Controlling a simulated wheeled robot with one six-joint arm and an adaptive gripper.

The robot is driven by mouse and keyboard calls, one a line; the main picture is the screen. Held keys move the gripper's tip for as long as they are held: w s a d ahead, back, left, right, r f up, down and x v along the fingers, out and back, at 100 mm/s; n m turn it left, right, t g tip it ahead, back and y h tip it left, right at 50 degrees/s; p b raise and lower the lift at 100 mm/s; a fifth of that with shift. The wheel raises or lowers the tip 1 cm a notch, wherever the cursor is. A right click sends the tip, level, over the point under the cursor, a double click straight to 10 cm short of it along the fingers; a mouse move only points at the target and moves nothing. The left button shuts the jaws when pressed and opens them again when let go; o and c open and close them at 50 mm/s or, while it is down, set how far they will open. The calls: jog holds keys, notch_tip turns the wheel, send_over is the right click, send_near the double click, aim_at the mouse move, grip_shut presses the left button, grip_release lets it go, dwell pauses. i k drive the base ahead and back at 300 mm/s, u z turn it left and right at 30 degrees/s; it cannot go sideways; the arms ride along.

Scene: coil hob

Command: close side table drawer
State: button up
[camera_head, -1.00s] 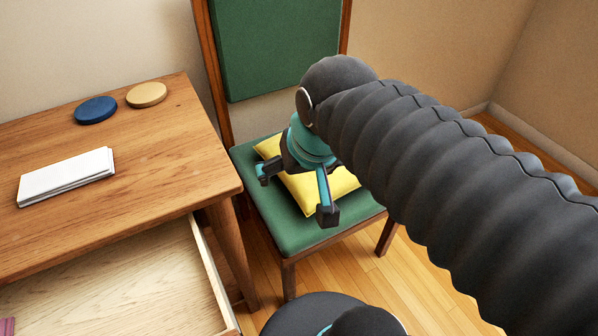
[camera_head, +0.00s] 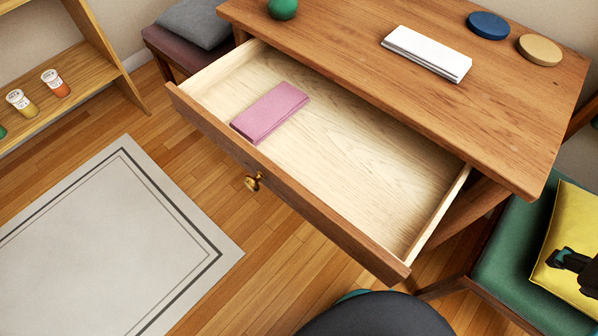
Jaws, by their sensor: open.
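The side table (camera_head: 410,85) is wooden, and its drawer (camera_head: 345,185) is pulled far out. The drawer front (camera_head: 290,190) has a round brass knob (camera_head: 254,182) near its middle. A folded pink cloth (camera_head: 270,112) lies inside the drawer, and the rest of its floor is bare. My gripper (camera_head: 572,270) is only partly in view at the right edge, over the yellow cushion. It is open and well to the right of the drawer, touching no part of it. Most of my arm is out of view.
A green chair (camera_head: 515,255) with a yellow cushion (camera_head: 570,230) stands right of the table. White papers (camera_head: 427,52), a blue disc (camera_head: 488,25), a tan disc (camera_head: 540,49) and a green ball (camera_head: 283,8) are on the tabletop. A shelf (camera_head: 85,70) with jars stands left.

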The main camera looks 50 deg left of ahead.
aim_at(376, 188)
jog(key=k, duration=0.45)
jog(key=u, duration=1.2)
jog(key=i, duration=0.35)
jog(key=u, duration=1)
